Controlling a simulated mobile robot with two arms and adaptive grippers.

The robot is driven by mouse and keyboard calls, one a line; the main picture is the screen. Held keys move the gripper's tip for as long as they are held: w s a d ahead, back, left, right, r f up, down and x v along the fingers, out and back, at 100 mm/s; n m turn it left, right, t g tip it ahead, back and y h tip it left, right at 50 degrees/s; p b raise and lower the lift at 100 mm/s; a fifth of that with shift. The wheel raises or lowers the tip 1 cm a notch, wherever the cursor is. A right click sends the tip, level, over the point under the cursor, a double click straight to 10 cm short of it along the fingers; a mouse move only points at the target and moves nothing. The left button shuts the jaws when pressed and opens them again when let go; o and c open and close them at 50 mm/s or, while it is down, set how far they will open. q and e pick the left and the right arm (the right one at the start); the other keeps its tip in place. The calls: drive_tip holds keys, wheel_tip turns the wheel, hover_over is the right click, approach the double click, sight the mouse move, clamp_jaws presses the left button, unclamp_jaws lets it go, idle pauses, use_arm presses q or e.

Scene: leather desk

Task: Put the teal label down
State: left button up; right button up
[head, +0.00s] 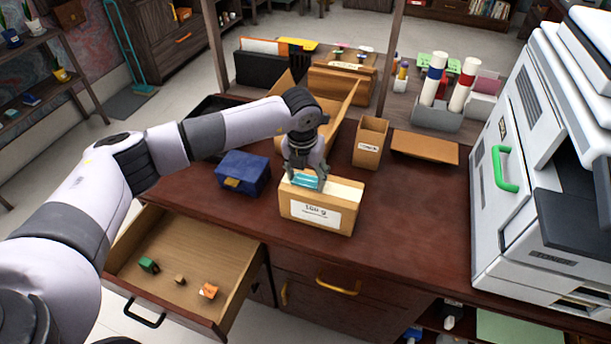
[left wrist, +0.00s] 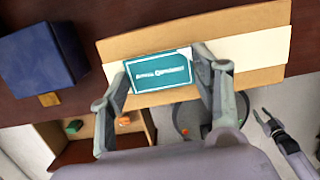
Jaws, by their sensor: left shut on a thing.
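The teal label (head: 306,181) is a small flat card with white lettering. My left gripper (head: 305,172) is shut on it, over the top of a cardboard box (head: 318,213) with a white printed label on its front. In the left wrist view the teal label (left wrist: 160,72) lies between the two fingertips (left wrist: 165,75), in front of the box top with its pale strip (left wrist: 255,52). I cannot tell whether the label touches the box. My right gripper (left wrist: 265,118) shows small at the right of the left wrist view, its fingers apart and empty; the head view does not show it.
A blue box (head: 242,172) stands left of the cardboard box. A tan holder (head: 369,143) and a brown flat panel (head: 425,147) are behind. An open drawer (head: 240,285) holds small items. A large printer (head: 545,170) stands right. Bare desk (head: 415,215) lies between.

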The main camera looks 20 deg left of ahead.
use_arm(q)
drive_tip(key=shift+s+f, duration=0.2)
drive_tip(key=shift+f, duration=0.35)
drive_tip(key=o, duration=0.7)
drive_tip(key=shift+f, duration=0.2)
drive_tip(key=shift+r, duration=0.1)
drive_tip(key=shift+w+r+p, duration=0.1)
drive_tip(key=shift+r+p, duration=0.25)
drive_tip(key=shift+r, duration=0.15)
wheel_tip(320, 180, up, 12)
drive_tip(key=s+b, duration=0.1)
drive_tip(key=b, duration=0.1)
drive_tip(key=shift+s+r, duration=0.15)
drive_tip(key=shift+s, duration=0.15)
